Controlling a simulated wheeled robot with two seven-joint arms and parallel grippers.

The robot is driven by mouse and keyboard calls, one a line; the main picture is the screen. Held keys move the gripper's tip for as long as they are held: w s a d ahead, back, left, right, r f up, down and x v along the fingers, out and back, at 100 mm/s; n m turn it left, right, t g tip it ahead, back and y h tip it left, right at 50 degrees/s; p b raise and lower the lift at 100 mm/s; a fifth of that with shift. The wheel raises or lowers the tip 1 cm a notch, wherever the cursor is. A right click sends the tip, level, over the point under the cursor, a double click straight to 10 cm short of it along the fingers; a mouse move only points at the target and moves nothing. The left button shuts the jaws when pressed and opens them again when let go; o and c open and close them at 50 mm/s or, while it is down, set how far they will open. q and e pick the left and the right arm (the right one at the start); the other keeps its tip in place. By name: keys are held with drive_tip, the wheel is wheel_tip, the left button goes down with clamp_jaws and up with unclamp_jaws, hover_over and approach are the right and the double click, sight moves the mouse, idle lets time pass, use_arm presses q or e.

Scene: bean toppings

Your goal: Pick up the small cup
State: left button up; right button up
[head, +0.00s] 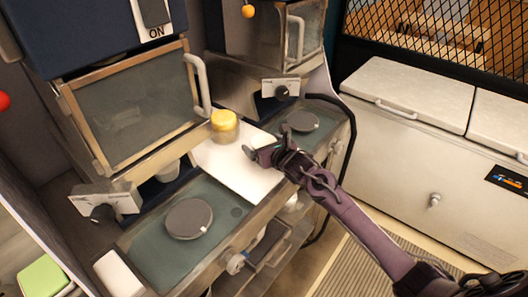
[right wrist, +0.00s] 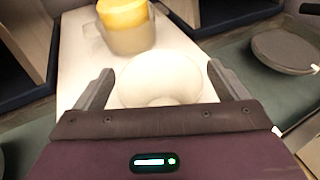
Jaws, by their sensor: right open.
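A small white round cup (right wrist: 160,82) stands on the white board, between the two fingers of my right gripper (right wrist: 161,70) in the right wrist view. The fingers are open, one on each side of it, and I cannot tell whether they touch it. In the head view my right gripper (head: 264,153) is over the white board, and the cup cannot be made out there. A jar with a yellow top (head: 224,122) stands just beyond, also in the right wrist view (right wrist: 130,40). My left gripper is not in view.
The white board (head: 232,168) lies between two machines with dark round plates, the left plate (head: 189,218) and the right plate (head: 302,121). A glass-fronted box (head: 135,105) with a handle overhangs at left. White chest freezers (head: 400,150) stand at right.

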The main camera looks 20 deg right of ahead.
drive_tip(key=c, duration=1)
